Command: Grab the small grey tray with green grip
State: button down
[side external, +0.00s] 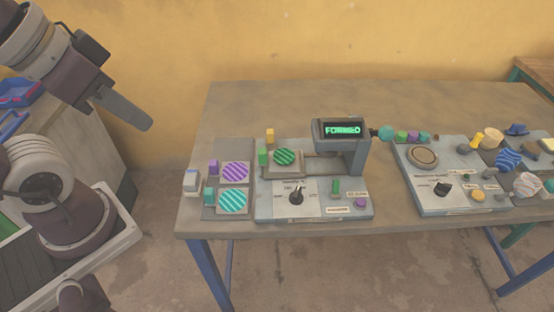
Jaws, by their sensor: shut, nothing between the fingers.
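The small grey tray (275,171) sits on the left part of the press, with an upright green grip (263,157) at its left edge. A round green striped plate (286,157) lies on it. The tray's right side is near or under the press head; I cannot tell exactly. My gripper (148,126) is shut and empty, high at the upper left, well apart from the tray and the table.
The grey press (355,150) shows "FORMED" and has a black knob on its front panel. Left of it are trays with a purple grip (213,167) and a teal grip (209,196). An orange block (270,135) stands behind. A second panel (423,180) is at right.

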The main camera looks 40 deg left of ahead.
jog(key=c, duration=2.2)
grip_release()
jog(key=c, duration=1.2)
grip_release()
jog(key=shift+o, duration=0.2)
